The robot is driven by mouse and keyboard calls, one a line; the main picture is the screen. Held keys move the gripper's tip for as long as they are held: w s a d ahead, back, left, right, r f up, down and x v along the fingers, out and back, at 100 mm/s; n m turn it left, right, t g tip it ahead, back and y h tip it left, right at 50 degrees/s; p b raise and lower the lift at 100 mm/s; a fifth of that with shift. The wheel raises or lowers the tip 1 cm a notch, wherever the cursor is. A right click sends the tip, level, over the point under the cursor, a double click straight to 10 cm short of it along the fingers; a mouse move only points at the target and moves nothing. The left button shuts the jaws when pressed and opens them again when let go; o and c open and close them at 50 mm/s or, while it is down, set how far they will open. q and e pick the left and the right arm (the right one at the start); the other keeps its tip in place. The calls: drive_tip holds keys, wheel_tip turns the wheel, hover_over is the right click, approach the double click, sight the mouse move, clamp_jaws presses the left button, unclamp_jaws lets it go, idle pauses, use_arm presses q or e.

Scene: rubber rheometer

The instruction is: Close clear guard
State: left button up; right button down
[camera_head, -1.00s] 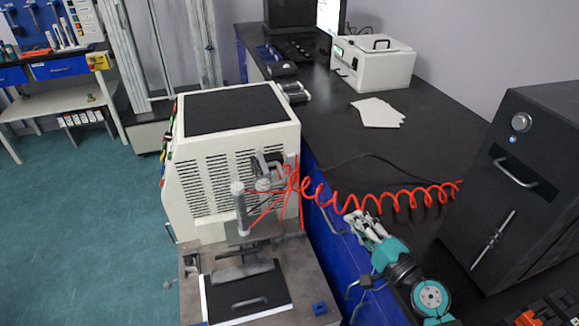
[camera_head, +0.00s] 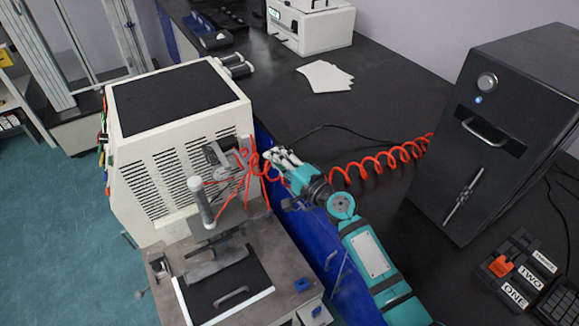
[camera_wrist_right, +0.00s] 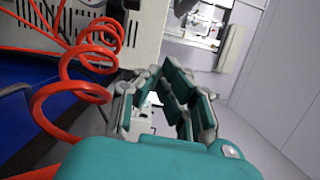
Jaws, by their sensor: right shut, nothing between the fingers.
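The rheometer (camera_head: 165,155) is a cream machine with a vented side, at centre left in the head view. On its grey front platform (camera_head: 278,245) lies a flat dark panel (camera_head: 205,290) with pale edges and a bar handle (camera_head: 231,296). I cannot make out for sure whether this panel is the clear guard. My right gripper (camera_head: 277,156) is shut and empty, just right of the machine's upper front, beside red tubing. It also shows in the right wrist view (camera_wrist_right: 165,90). My left gripper is not in view.
A coiled red hose (camera_head: 375,160) runs past my right gripper and looks very close to it in the wrist view (camera_wrist_right: 75,90). A black cabinet (camera_head: 500,120) stands on the bench at right. White sheets (camera_head: 325,77) lie on the otherwise clear bench middle.

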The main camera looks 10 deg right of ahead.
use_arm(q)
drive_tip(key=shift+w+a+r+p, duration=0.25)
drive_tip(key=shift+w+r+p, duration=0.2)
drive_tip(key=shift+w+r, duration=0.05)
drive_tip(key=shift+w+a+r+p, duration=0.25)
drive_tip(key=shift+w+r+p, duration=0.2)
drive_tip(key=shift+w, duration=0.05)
use_arm(e)
drive_tip(key=a, duration=0.4)
drive_tip(key=shift+s+a+r, duration=0.1)
drive_tip(key=shift+s+r, duration=0.05)
drive_tip(key=shift+s, duration=0.25)
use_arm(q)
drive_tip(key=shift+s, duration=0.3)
